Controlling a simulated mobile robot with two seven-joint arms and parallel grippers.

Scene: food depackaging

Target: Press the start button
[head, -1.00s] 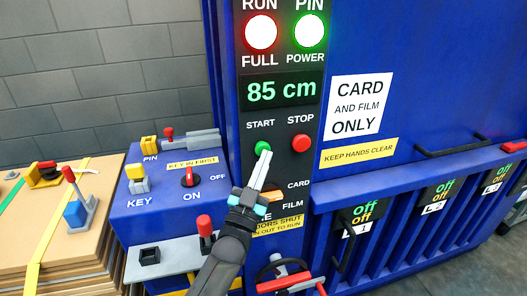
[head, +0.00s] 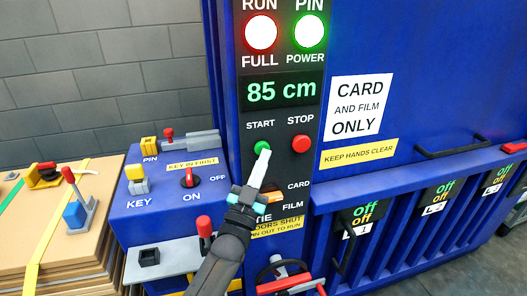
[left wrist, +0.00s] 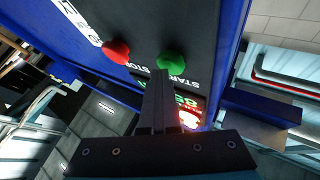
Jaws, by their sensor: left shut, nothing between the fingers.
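The green start button (head: 262,147) is on the dark control panel (head: 284,165), under the word START. It also shows in the left wrist view (left wrist: 171,63). My left gripper (head: 264,153) is shut and empty, its fingertips at the lower edge of the start button in the head view. In the left wrist view the shut fingers (left wrist: 160,75) end close beside the button; I cannot tell whether they touch it. The red stop button (head: 301,143) is to the right, and it shows in the left wrist view (left wrist: 116,50). My right gripper is not in view.
The display (head: 282,90) reads 85 cm, with a red lamp (head: 261,32) and a green lamp (head: 309,31) lit above. An orange switch (head: 270,197) is beside my left gripper. A red key switch (head: 189,178) and a red-topped lever (head: 204,228) stand left of my arm.

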